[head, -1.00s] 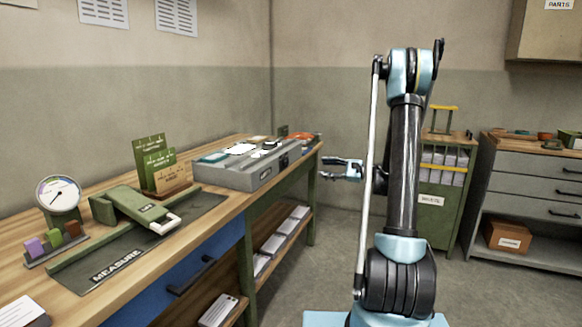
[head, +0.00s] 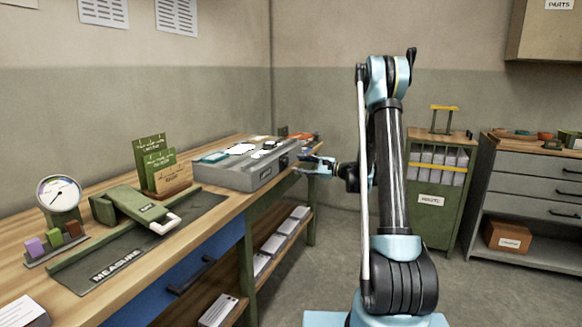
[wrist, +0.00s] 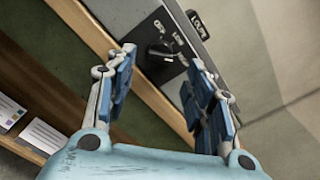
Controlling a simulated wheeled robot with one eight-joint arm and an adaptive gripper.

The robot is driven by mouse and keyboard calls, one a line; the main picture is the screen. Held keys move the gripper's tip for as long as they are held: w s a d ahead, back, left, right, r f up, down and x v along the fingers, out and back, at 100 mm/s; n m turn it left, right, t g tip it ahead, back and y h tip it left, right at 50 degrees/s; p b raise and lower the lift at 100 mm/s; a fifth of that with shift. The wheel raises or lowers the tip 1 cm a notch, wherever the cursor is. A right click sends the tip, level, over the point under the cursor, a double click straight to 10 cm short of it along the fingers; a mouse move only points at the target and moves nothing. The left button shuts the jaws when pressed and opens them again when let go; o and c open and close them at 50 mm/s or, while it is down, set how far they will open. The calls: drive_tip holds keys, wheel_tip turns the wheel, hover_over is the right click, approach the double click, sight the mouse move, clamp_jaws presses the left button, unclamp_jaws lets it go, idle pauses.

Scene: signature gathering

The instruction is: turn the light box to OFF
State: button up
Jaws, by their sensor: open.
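The light box (head: 240,167) is a grey box with bright white patches on top, on the wooden workbench. A dark control panel sits at the right end of its front. In the wrist view a dark knob (wrist: 160,50) stands out from this panel beside small white lettering, too small to read surely. I cannot tell the knob's setting. My gripper (head: 304,165) is close to the panel, at the bench's right end. In the wrist view my gripper (wrist: 163,60) is open and empty, its blue-padded fingers apart with the knob showing between their tips. I see no contact.
The workbench (head: 215,222) edge and its lower shelf run below my gripper. A green measuring tool (head: 135,207), a dial gauge (head: 58,195) and green cards stand further left. A green cabinet (head: 432,205) and grey drawers stand right. The floor between is clear.

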sight(286, 162)
drive_tip(key=shift+x, duration=2.55)
drive_tip(key=shift+c, duration=0.4)
drive_tip(key=c, duration=1)
